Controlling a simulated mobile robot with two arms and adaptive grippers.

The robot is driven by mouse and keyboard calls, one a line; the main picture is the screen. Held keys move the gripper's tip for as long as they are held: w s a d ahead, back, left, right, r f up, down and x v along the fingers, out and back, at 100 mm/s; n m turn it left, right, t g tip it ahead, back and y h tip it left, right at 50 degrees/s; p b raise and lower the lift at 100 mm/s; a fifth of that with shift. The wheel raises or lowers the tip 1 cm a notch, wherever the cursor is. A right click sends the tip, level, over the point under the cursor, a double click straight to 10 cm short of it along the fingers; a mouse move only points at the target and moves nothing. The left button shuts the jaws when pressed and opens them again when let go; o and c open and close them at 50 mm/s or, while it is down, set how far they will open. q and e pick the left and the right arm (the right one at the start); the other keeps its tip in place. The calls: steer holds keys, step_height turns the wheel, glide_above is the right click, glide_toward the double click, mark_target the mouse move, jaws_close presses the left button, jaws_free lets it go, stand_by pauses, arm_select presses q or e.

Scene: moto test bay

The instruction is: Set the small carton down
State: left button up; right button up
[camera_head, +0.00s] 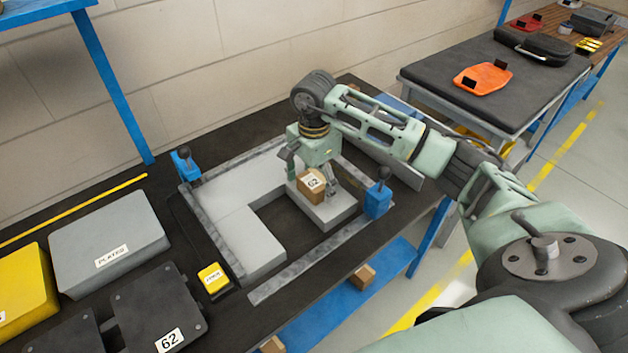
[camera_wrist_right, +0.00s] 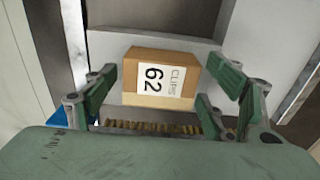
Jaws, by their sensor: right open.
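The small carton (camera_head: 311,186) is a brown box with a white label reading 62. It rests on the right end of a light grey U-shaped block (camera_head: 328,213) on the dark bench. In the right wrist view the carton (camera_wrist_right: 162,79) lies between the fingers, its label reading CLIPS 62. My right gripper (camera_head: 311,178) is above and around the carton, with its fingers spread. In the wrist view the right gripper (camera_wrist_right: 165,85) is open, with gaps between both fingers and the carton. My left gripper is out of view.
A metal frame with blue clamps (camera_head: 377,199) (camera_head: 186,163) surrounds the grey block. A yellow-topped button box (camera_head: 213,279), a grey case labelled PLATES (camera_head: 108,241) and a dark case marked 62 (camera_head: 158,312) stand to the left. Small boxes sit on the blue shelf (camera_head: 335,292) below.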

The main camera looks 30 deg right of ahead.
mark_target(314, 179)
steer(key=shift+r, duration=0.55)
step_height(314, 179, up, 11)
steer(key=b, duration=0.2)
steer(key=shift+r, duration=0.1)
